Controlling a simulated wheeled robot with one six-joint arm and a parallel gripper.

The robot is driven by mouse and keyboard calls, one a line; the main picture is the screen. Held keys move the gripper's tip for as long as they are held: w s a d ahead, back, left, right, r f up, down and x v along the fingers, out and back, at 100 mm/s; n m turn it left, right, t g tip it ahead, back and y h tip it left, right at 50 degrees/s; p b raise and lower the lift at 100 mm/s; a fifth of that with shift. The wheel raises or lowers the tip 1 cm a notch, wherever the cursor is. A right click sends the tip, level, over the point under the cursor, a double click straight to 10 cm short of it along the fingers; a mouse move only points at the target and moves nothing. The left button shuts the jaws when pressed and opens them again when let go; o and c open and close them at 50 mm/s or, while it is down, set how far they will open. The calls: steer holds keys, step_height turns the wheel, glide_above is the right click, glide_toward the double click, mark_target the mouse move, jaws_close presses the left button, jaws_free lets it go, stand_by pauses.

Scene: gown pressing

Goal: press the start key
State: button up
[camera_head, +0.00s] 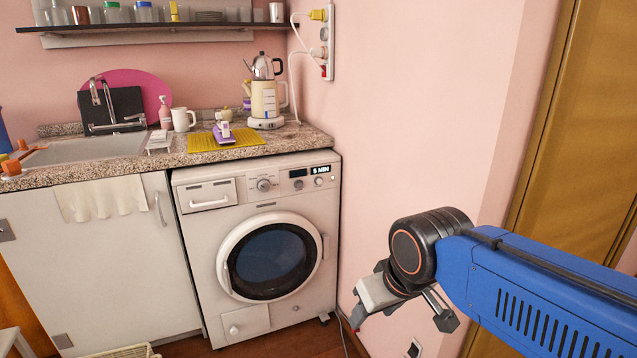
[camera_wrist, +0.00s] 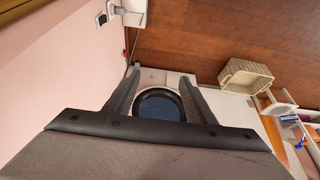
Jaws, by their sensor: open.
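The white washing machine (camera_head: 210,230) stands under the counter, its round dark door (camera_head: 270,260) shut. It also shows in the wrist view between my fingers (camera_wrist: 148,80). Its top panel has a large knob (camera_head: 264,185), smaller round controls (camera_head: 318,181) on the right and a lit display (camera_head: 320,170) reading "5 MIN". I cannot tell for sure which control is the start key; the panel is hidden in the wrist view. My gripper (camera_head: 402,316) is open and empty, to the right of the machine and lower than its panel. Its spread fingers also show in the wrist view (camera_wrist: 160,98).
The counter (camera_head: 200,157) above the machine holds a yellow mat (camera_head: 240,143), a kettle (camera_head: 264,95) and a mug (camera_head: 182,120). A pale basket (camera_wrist: 240,80) stands on the wooden floor. The pink wall (camera_head: 410,130) lies right of the machine. The space before the panel looks clear.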

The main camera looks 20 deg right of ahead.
steer(key=shift+c, duration=0.3)
jaws_close()
stand_by(1.6)
